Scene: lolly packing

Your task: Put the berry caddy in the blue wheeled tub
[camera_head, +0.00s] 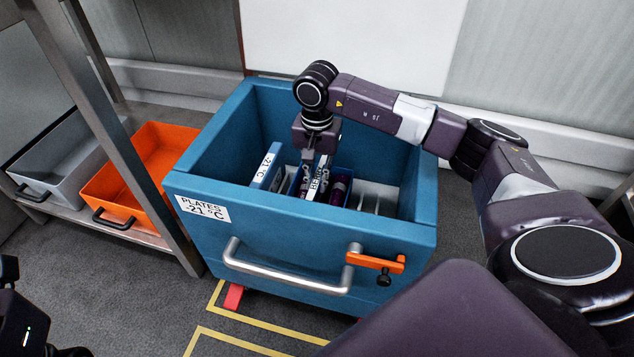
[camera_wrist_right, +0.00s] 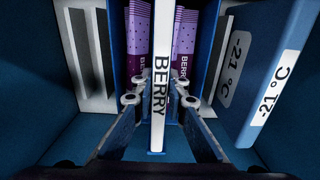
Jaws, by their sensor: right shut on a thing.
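The blue wheeled tub (camera_head: 300,222) stands in the middle of the head view, labelled "PLATES -21 °C". The berry caddy is a blue box holding purple-wrapped packs (camera_wrist_right: 137,40), with a white upright BERRY plate (camera_wrist_right: 158,95) along its middle. My right gripper (camera_head: 314,172) reaches straight down into the tub and is shut on that plate, one finger on each side. The caddy's underside is hidden. Only dark parts of my left arm show at the lower left, without clear fingers.
A blue plate marked "-21 °C" (camera_wrist_right: 265,95) stands close beside the caddy inside the tub. White slotted pieces (camera_head: 376,196) lie on the other side. The tub has a steel handle (camera_head: 290,281) and orange latch (camera_head: 376,260). Orange (camera_head: 128,211) and grey bins sit on the left shelf.

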